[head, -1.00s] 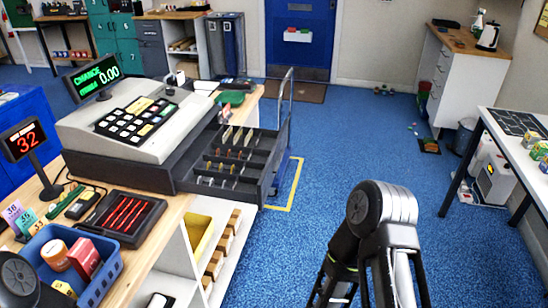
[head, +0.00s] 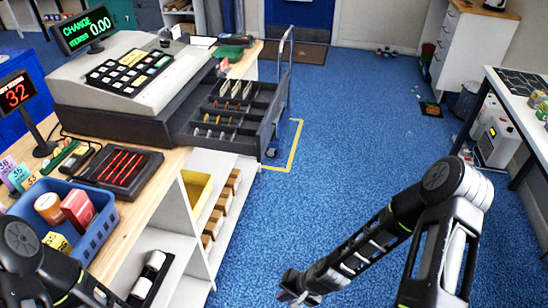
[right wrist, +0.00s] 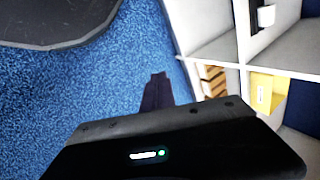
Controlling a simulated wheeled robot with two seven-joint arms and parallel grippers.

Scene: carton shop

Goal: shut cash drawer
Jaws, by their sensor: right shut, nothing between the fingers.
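The cash drawer (head: 268,122) stands open, pulled out to the right from under the pale cash register (head: 130,75). Its compartments hold coins and upright notes. My right gripper (head: 287,291) is shut and empty, low over the blue floor at the bottom of the head view, well in front of the drawer and apart from it. In the right wrist view its dark fingers (right wrist: 157,92) show above the floor. The drawer does not show in that view. Part of my left arm shows at lower left, but its gripper is out of view.
The wooden counter (head: 150,192) holds a blue basket (head: 100,235), a dark tray with red strips (head: 121,170) and a red number display (head: 17,92). White shelves (head: 175,245) below hold a yellow bin (head: 197,190). A metal rail (head: 283,75) stands beside the drawer.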

